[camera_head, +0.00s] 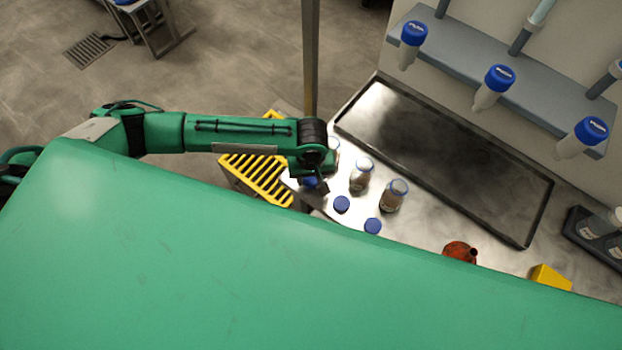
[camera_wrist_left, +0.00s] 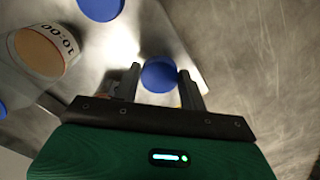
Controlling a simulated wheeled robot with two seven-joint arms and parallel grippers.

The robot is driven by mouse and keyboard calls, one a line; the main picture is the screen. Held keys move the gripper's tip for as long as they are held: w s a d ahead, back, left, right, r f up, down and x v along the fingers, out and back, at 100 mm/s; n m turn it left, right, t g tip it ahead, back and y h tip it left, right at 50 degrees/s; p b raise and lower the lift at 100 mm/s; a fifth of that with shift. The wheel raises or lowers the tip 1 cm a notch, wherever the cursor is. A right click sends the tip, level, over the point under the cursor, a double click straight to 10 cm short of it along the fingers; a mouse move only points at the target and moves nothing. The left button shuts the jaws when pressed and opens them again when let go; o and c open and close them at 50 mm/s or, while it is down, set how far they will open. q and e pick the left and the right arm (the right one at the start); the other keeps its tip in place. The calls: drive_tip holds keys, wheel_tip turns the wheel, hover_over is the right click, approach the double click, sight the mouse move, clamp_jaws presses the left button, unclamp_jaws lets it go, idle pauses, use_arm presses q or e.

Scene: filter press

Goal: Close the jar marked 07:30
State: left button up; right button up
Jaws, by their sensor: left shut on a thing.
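My left gripper (camera_head: 318,186) is low over the left end of the metal table (camera_head: 345,228). In the left wrist view its fingers (camera_wrist_left: 160,82) are shut on a blue lid (camera_wrist_left: 158,74), which also shows under the gripper in the head view (camera_head: 309,182). Two jars with brownish contents, a middle one (camera_head: 361,175) and a right one (camera_head: 394,196), stand to the right of it; another is partly hidden behind the gripper. Two loose blue lids (camera_head: 342,204) (camera_head: 372,226) lie in front. One jar (camera_wrist_left: 44,50) reads 10:00 in the wrist view. I cannot make out a 07:30 mark.
A dark shallow tray (camera_head: 440,155) lies behind the jars. Tubes with blue caps (camera_head: 500,76) hang from a grey rack above it. A red-brown vessel (camera_head: 459,251) and a yellow block (camera_head: 551,277) are at the right. A yellow slatted crate (camera_head: 257,178) is left of the table.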

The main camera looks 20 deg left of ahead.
sight(311, 180)
use_arm(q)
wheel_tip(311, 180, up, 18)
drive_tip(key=b, duration=0.3)
drive_tip(key=a+m, duration=0.1)
drive_tip(key=a, duration=0.1)
drive_tip(key=w+a+m, duration=0.1)
drive_tip(key=a, duration=0.2)
drive_tip(key=a+m, duration=0.2)
drive_tip(key=shift+w+a+r, duration=0.2)
drive_tip(key=shift+w+a, duration=0.1)
drive_tip(key=shift+w, duration=0.1)
drive_tip(key=shift+w+a+r+m, duration=0.1)
drive_tip(key=shift+a+r+m, duration=0.05)
drive_tip(key=shift+a+m, duration=0.4)
